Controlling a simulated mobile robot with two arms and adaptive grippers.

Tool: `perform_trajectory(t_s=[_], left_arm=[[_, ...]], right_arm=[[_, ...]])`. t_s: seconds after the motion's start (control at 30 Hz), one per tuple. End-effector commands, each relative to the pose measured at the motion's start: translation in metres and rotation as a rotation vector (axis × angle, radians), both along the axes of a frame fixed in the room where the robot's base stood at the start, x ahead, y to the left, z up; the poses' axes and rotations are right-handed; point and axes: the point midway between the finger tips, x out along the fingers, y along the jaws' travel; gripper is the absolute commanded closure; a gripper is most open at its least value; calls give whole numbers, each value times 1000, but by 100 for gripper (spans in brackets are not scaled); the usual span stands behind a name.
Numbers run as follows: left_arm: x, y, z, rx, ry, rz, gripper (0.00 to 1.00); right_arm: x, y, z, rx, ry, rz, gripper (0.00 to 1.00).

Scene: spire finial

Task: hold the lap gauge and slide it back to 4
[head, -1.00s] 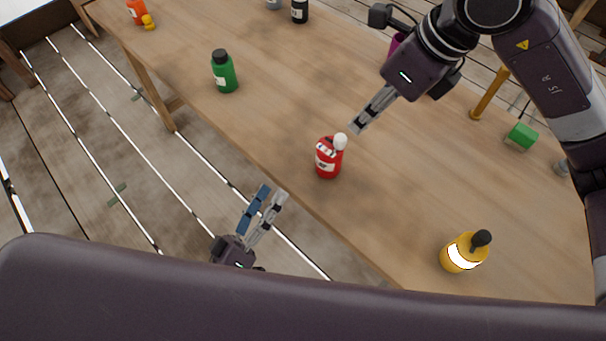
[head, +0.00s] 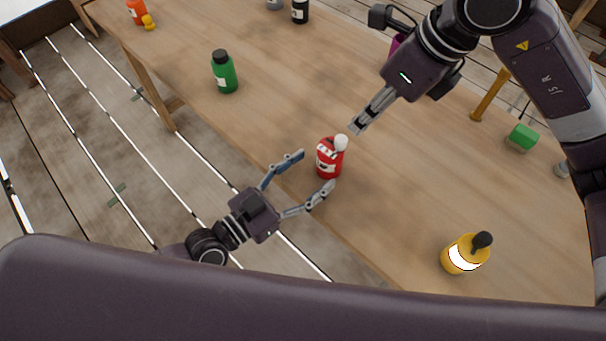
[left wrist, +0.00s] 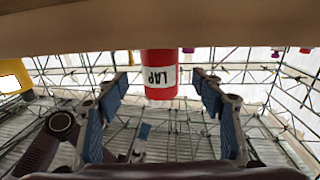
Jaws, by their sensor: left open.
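The lap gauge is the red bottle-shaped piece (head: 327,160) with a white knob, standing near the table's front edge. Its label reads LAP, upside down, in the left wrist view (left wrist: 160,77). My left gripper (head: 314,173) is open, with its fingers reaching over the table edge toward the gauge. In the left wrist view the gauge shows between the two spread blue-padded fingers, with space on each side. My right gripper (head: 359,127) is just beyond the gauge, apart from it; its fingers lie close together in view. I see no mark reading 4.
The wooden table (head: 400,185) is bare around the gauge. A yellow bottle (head: 464,254) stands nearer at the right, and a green bottle (head: 225,73) stands to the left. A green piece (head: 522,138) is at the far right. Orange and black bottles are farther back.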

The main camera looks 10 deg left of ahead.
Motion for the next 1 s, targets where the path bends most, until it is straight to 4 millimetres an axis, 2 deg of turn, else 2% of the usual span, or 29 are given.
perform_trajectory(t_s=[0.2, 0.4, 0.77, 1.0], left_arm=[[27, -24, 2, -6, -1, 1, 38], [43, -37, 1, -3, -1, 1, 38], [46, -40, 1, -4, 0, 1, 38], [46, -40, 1, -4, 0, 1, 65]], right_arm=[[0, 0, 0, 0, 0, 0, 71], [0, 0, 0, 0, 0, 0, 71], [0, 0, 0, 0, 0, 0, 71], [0, 0, 0, 0, 0, 0, 71]])
